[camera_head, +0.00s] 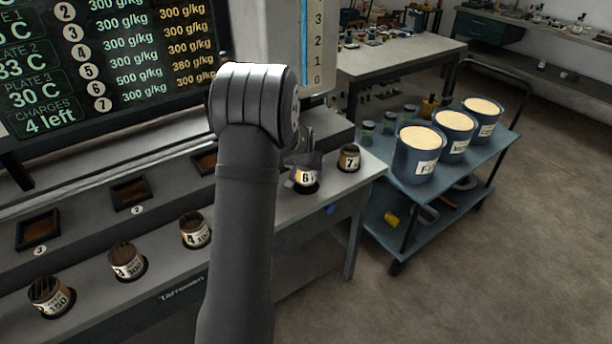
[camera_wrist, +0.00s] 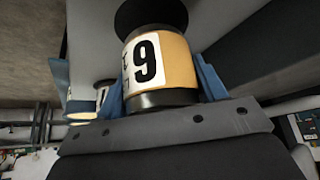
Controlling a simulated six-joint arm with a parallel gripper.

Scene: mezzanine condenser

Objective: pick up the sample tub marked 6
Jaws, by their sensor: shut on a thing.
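The sample tub marked 6 (camera_head: 306,177) is near the right end of the grey bench in the head view, above a dark round spot. My gripper (camera_head: 303,160) comes down on it from above and behind my arm. In the wrist view the tub (camera_wrist: 158,62) appears upside down, so its 6 reads like a 9. The blue fingers of my gripper (camera_wrist: 160,88) are on either side of it, shut on it. A dark disc shows beyond the tub's far end. I cannot tell whether the tub touches the bench.
Tub 7 (camera_head: 349,158) stands close to the right of tub 6. Tub 4 (camera_head: 195,230) and two more tubs stand along the bench (camera_head: 340,190) to the left. A blue cart (camera_head: 400,190) with three large buckets is to the right, with open floor beyond.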

